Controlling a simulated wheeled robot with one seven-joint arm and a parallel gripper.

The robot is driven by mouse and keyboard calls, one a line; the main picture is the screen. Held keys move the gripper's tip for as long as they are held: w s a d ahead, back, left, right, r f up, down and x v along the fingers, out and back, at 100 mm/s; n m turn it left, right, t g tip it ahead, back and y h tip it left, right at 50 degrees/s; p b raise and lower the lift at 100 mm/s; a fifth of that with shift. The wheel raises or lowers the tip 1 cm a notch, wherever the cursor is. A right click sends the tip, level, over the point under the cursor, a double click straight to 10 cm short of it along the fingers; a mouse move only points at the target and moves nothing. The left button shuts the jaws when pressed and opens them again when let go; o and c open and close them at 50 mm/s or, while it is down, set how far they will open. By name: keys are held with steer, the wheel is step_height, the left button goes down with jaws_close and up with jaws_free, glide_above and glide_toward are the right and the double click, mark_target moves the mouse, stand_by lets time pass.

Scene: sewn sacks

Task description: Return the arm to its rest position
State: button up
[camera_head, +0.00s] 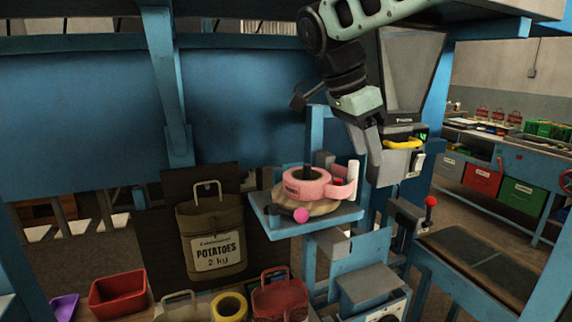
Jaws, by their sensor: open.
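My arm reaches down from the top of the view, with pale green and black links. My gripper (367,149) hangs at its lower end, open, with nothing seen between its fingers. It is in front of a grey machine head (408,75), up and right of a small blue platform (338,217). A pink tape roll (307,184) lies on a tan cloth bundle (322,207) on that platform, apart from the gripper. The fingertips overlap grey machine parts in the picture, so their exact gap is hard to see.
A potato sack (212,237) hangs at the left of the platform. A red bin (118,291), a yellow roll (229,307) and a red container (280,299) stand below. A blue post (163,75) and top beam frame the space. A red-knobbed lever (430,202) is at right.

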steer(key=s+f+n+g+y+b, duration=0.1)
steer(key=s+f+n+y+b, duration=0.4)
steer(key=s+f+n, duration=1.8)
steer(key=s+f+b, duration=0.3)
steer(key=s+f, duration=0.1)
steer(key=s, duration=0.1)
steer(key=shift+s+f+n, duration=0.3)
steer(key=shift+s+f, duration=0.05)
steer(key=shift+f, duration=0.05)
steer(key=shift+d, duration=0.1)
steer(key=shift+c, duration=0.3)
